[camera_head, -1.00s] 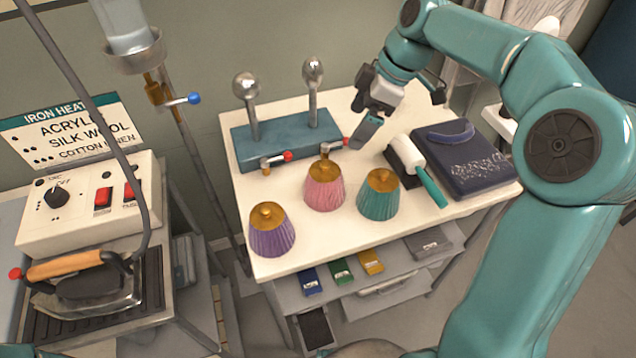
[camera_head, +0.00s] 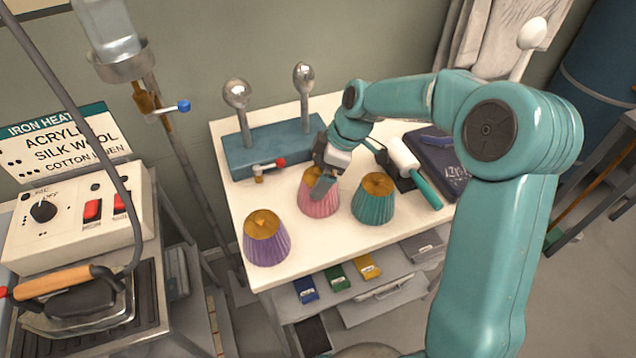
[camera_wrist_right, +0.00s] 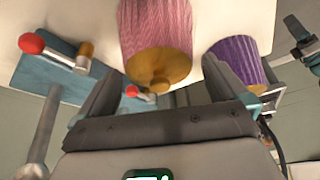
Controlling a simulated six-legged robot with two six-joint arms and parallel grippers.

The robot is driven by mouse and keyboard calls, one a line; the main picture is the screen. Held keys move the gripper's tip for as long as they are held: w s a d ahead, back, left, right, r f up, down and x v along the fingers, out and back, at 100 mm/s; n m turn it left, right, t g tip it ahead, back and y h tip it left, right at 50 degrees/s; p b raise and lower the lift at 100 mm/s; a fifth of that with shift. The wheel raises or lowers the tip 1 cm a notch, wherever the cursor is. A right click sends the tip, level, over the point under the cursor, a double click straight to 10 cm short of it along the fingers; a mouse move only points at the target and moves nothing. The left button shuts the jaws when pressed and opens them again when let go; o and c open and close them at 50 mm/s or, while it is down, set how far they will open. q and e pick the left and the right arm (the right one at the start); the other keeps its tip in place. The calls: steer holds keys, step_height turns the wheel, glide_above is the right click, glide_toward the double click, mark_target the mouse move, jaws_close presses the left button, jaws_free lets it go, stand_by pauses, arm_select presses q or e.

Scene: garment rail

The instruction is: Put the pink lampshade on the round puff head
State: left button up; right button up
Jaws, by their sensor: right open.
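The pink lampshade (camera_head: 319,200) stands on the white table, between the purple lampshade (camera_head: 267,240) and the teal lampshade (camera_head: 374,200). My right gripper (camera_head: 324,186) is open at its gold top and hides part of it in the head view. In the right wrist view, the pink lampshade (camera_wrist_right: 158,35) with its gold cap lies ahead, between the lines of the open fingers (camera_wrist_right: 165,90). The round puff head (camera_head: 237,94) is a bare metal ball on a post on the blue base (camera_head: 250,155). An egg-shaped metal head (camera_head: 303,76) stands to its right. My left gripper is out of view.
A red-handled valve (camera_head: 268,167) sits at the front of the blue base. A white roller with a teal handle (camera_head: 424,188) and a dark book-like case (camera_head: 445,160) lie at right. The iron station (camera_head: 80,230) stands left of the table.

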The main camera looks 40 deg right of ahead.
steer(key=shift+x, duration=1.05)
steer(key=shift+c, duration=0.3)
steer(key=c, duration=0.7)
